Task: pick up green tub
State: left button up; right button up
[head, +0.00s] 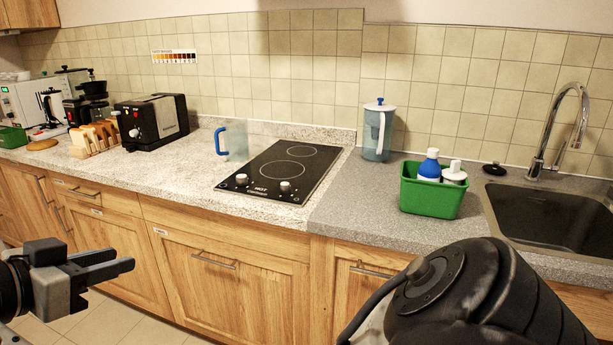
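The green tub (430,202) stands upright on the grey counter at the right, just left of the sink. A bottle with a blue top (430,165) and a white-topped bottle (454,174) stand in it, their lower parts hidden by its wall. My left gripper (126,260) comes in at the lower left, in front of the cabinets and well away from the tub. Its two fingers point right, a little apart, with nothing between them. My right arm fills the lower right, in front of the counter edge; its gripper does not show.
The sink (560,217) and its tap (560,130) are right of the tub. A clear jug (377,140) stands behind it to the left. The black hob (284,170), a blue-handled mug (235,142) and a toaster (152,121) are further left. Counter between hob and tub is clear.

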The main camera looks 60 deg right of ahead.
aim_at(441, 201)
jog(key=i, duration=1.45)
jog(key=z, duration=2.8)
jog(key=i, duration=1)
jog(key=z, duration=0.05)
